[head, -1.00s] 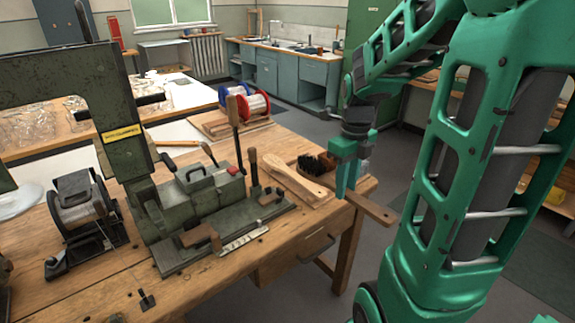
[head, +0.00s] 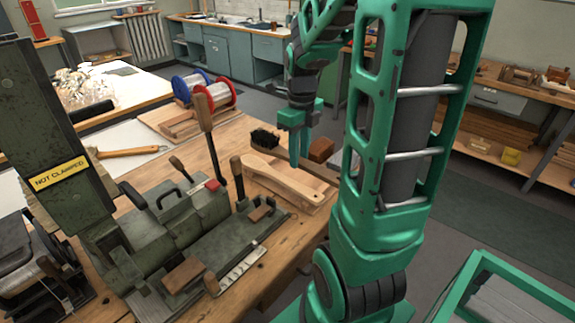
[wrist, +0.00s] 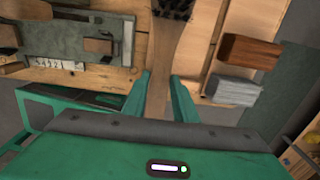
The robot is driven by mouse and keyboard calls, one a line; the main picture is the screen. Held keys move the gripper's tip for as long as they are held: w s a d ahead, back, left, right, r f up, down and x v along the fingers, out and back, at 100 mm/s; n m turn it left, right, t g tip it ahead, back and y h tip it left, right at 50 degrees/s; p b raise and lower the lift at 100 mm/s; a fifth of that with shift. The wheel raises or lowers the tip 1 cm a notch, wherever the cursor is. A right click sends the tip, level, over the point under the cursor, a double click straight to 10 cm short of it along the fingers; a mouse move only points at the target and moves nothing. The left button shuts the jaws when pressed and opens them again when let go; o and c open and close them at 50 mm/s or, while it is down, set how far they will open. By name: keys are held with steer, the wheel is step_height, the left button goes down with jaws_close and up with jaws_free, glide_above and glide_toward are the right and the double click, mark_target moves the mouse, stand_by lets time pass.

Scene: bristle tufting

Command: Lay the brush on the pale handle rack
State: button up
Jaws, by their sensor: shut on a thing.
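The brush shows its dark bristle tuft (head: 264,138) pointing up in the head view, at the far edge of the pale rack. My gripper (head: 294,160) is shut on its wooden handle; the handle is largely hidden there by the gripper. In the wrist view the handle (wrist: 167,55) runs between my gripper's fingers (wrist: 158,98), with the bristles at the top edge. The pale handle rack (head: 290,183) lies on the bench in front of my gripper, partly cut off by my arm. I cannot tell the gap between brush and rack.
A red-brown block (head: 321,150) stands right of my gripper; the wrist view also shows a grey block (wrist: 232,90). A green machine bearing a "NOT CLAMPED" sign (head: 57,173) and upright wooden-handled levers (head: 209,137) stand left of the rack. Wire spools (head: 215,95) sit behind.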

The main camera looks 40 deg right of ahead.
steer(key=w+d+f, duration=0.6)
steer(key=w+d, duration=0.1)
steer(key=shift+f, duration=2)
steer(key=o, duration=1.1)
